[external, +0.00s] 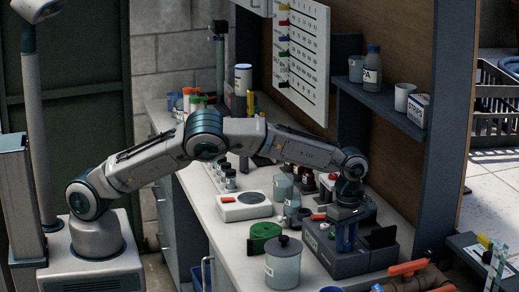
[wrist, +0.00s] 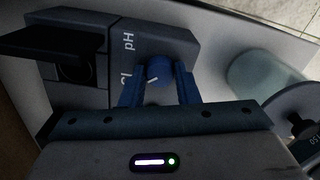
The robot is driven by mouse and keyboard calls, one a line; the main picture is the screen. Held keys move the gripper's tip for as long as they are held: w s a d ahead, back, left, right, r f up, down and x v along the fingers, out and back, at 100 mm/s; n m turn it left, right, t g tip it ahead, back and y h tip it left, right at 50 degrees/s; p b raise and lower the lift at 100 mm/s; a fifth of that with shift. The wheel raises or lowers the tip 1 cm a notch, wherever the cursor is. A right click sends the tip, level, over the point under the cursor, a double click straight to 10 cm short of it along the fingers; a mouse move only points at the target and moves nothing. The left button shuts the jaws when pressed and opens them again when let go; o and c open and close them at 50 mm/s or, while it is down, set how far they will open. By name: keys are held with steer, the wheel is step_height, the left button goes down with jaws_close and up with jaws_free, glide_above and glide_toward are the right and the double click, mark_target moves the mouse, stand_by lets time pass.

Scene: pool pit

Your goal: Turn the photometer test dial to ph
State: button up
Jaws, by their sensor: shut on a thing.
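The photometer (wrist: 165,32) is a dark grey box with the white labels "pH" (wrist: 128,46) and "Cl" (wrist: 125,78). Its test dial (wrist: 158,70) is a small blue knob with a white pointer mark. The mark points left and slightly down, nearer to "Cl" than to "pH". My gripper (wrist: 159,88) has its two blue fingers closed on either side of the dial. In the external view the photometer (external: 385,262) stands on the bench, with my gripper (external: 347,238) reaching down onto it. The dial is hidden there behind the fingers.
A raised dark lid (external: 382,237) stands beside the fingers. A clear lidded jar (external: 283,262) and a green reel (external: 265,232) stand to the left. A white scale (external: 245,206) and clear beakers are behind. A shelf with bottles (external: 385,100) hangs at the back.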

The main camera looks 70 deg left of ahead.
steer(key=m, duration=0.3)
steer(key=shift+m, duration=0.4)
steer(key=m+b, duration=0.1)
steer(key=m, duration=0.2)
steer(key=shift+m, duration=0.3)
steer(key=m, duration=0.6)
steer(key=shift+m+b, duration=0.3)
steer(key=o, duration=1)
steer(key=shift+a, duration=0.1)
steer(key=shift+c, duration=0.2)
steer(key=shift+r, duration=0.1)
